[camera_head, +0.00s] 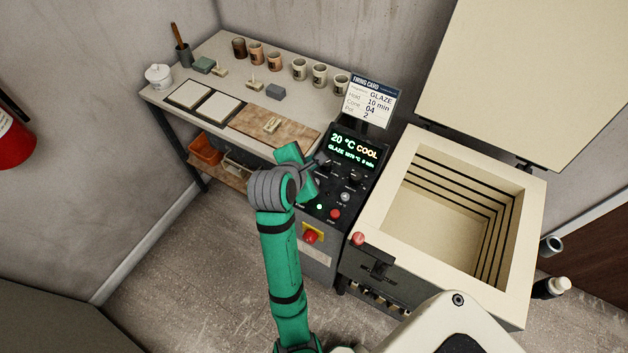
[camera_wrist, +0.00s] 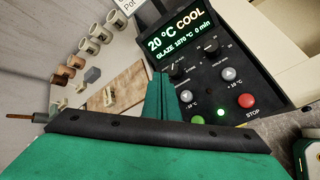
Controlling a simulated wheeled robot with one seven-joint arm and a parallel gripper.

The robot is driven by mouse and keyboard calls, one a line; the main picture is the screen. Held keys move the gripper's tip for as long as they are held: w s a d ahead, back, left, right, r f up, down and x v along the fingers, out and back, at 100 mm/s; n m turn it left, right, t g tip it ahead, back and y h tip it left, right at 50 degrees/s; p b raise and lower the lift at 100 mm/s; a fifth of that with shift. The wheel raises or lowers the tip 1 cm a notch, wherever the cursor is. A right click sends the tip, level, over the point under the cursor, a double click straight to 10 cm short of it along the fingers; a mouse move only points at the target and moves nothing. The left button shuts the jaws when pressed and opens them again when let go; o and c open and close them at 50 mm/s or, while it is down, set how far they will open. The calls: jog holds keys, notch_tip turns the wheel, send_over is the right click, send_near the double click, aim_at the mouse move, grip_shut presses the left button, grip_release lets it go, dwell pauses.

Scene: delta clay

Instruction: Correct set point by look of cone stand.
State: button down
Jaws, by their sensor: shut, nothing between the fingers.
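The wrist view shows the display (camera_wrist: 178,32), two black knobs, grey arrow buttons (camera_wrist: 186,96) (camera_wrist: 229,73) and a red STOP button (camera_wrist: 246,100). A firing card (camera_head: 371,100) reads GLAZE, hold 10 min, cone 04, and 2 on its last line. Small cone stands sit on the bench (camera_head: 254,86) and on the brown board (camera_head: 270,125); their details are too small to tell. My gripper (camera_head: 312,170) is shut and empty over the panel's left side; contact is unclear.
The open kiln (camera_head: 415,185) stands right of the controller, its lid (camera_head: 540,70) raised and its chamber empty. A red emergency knob (camera_head: 310,237) is below the panel.

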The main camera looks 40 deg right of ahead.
jog(key=shift+s+d+r+g+y, duration=0.1)
jog(key=shift+r+g+y, duration=0.1)
jog(key=shift+r, duration=0.2)
jog(key=shift+s+r+g+y, duration=0.1)
jog(key=shift+r+g, duration=0.1)
jog(key=shift+r, duration=0.15)
jog(key=shift+w+f, duration=0.15)
jog(key=shift+f, duration=4.25)
jog(key=shift+a, duration=0.2)
jog(key=shift+d, duration=0.15)
jog(key=shift+a, duration=0.2)
